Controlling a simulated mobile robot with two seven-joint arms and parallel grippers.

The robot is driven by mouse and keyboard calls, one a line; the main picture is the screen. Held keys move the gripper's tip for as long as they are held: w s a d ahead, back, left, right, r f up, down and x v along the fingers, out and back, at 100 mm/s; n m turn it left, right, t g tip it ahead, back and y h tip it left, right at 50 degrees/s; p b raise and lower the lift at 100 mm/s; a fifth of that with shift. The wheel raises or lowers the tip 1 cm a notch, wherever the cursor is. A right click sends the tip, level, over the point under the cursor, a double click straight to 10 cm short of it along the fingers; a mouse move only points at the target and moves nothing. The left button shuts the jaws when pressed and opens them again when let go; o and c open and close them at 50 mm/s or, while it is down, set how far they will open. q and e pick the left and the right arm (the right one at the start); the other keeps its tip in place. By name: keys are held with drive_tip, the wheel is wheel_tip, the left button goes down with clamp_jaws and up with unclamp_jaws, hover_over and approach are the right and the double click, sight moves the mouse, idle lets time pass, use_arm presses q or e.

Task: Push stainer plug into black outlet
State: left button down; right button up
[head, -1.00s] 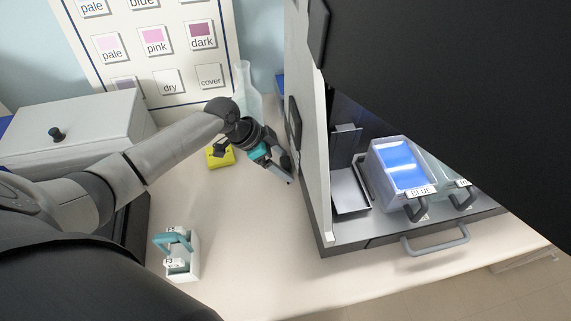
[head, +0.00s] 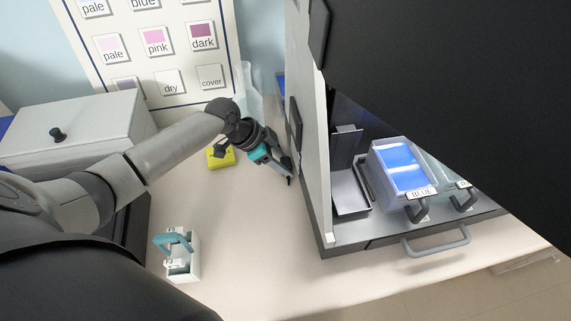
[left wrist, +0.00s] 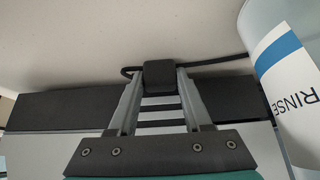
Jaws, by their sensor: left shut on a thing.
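My left gripper (head: 284,172) is low beside the left side wall of the stainer (head: 314,150). In the left wrist view its two grey fingers (left wrist: 158,80) are shut on the black plug (left wrist: 158,73). A thin black cable (left wrist: 222,62) runs by the plug. In the head view the plug is too small to make out. A black panel (head: 295,122) sits on the stainer's left wall; I cannot tell for sure whether it is the outlet. I cannot tell whether the plug touches anything ahead of it. My right gripper is not in view.
A bottle marked RINSE (left wrist: 290,75) stands close on the right in the left wrist view. A yellow block (head: 221,157) lies behind my wrist. A white rack with a teal handle (head: 184,262) stands in front. A blue-filled tray (head: 403,168) is inside the stainer.

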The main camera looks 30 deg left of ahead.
use_arm(q)
drive_tip(key=shift+s+a+r, duration=0.1)
drive_tip(key=shift+a+r, duration=0.15)
drive_tip(key=shift+r, duration=0.3)
wheel_tip(320, 180, up, 11)
drive_tip(key=p, duration=0.1)
drive_tip(key=s+a+p, duration=0.2)
drive_tip(key=s+a, duration=0.9)
drive_tip(key=a, duration=0.4)
drive_tip(key=shift+s+a+f, duration=0.25)
drive_tip(key=shift+s+f, duration=0.05)
drive_tip(key=shift+s, duration=0.1)
